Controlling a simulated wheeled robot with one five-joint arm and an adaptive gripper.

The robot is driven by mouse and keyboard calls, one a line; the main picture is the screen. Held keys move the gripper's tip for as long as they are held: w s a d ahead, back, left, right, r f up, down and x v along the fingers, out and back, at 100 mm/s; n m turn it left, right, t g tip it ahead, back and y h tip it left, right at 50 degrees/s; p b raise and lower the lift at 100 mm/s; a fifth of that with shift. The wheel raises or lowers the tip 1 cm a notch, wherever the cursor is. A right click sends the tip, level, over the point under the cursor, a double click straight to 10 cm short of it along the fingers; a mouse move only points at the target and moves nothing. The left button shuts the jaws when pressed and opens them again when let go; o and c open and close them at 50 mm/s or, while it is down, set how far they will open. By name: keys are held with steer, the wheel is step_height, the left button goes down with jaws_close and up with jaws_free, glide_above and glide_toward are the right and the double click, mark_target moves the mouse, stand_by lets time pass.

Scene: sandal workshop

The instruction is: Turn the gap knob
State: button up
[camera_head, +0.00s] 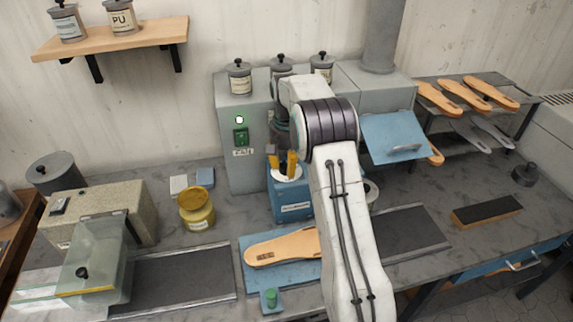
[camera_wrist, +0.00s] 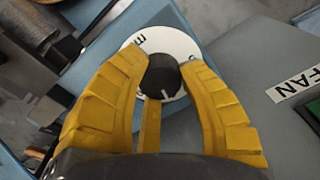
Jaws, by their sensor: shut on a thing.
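The gap knob (camera_wrist: 162,74) is a dark round knob on a white lettered dial (camera_wrist: 145,44). In the wrist view it sits between the yellow fingers of my gripper (camera_wrist: 160,80), which is shut on it. In the head view my gripper (camera_head: 284,164) reaches down to the white dial (camera_head: 286,176) on top of a blue machine housing (camera_head: 291,203). My arm hides the right part of that machine. Part of the dial lettering is covered by the fingers.
A grey cabinet with a green switch (camera_head: 240,137) stands behind. A tan sole (camera_head: 282,246) lies on a blue plate in front, near a green button (camera_head: 270,294). A yellow pot (camera_head: 197,210) stands left. A blue flap (camera_head: 394,137) is right.

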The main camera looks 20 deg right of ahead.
mark_target(286, 165)
steer(key=shift+s+f, duration=0.15)
steer(key=shift+f, duration=0.05)
steer(key=o, duration=1.2)
steer(key=shift+r, duration=0.1)
steer(key=shift+o, duration=0.2)
steer(key=shift+r, duration=0.1)
step_height(286, 165, up, 12)
stand_by(0.4)
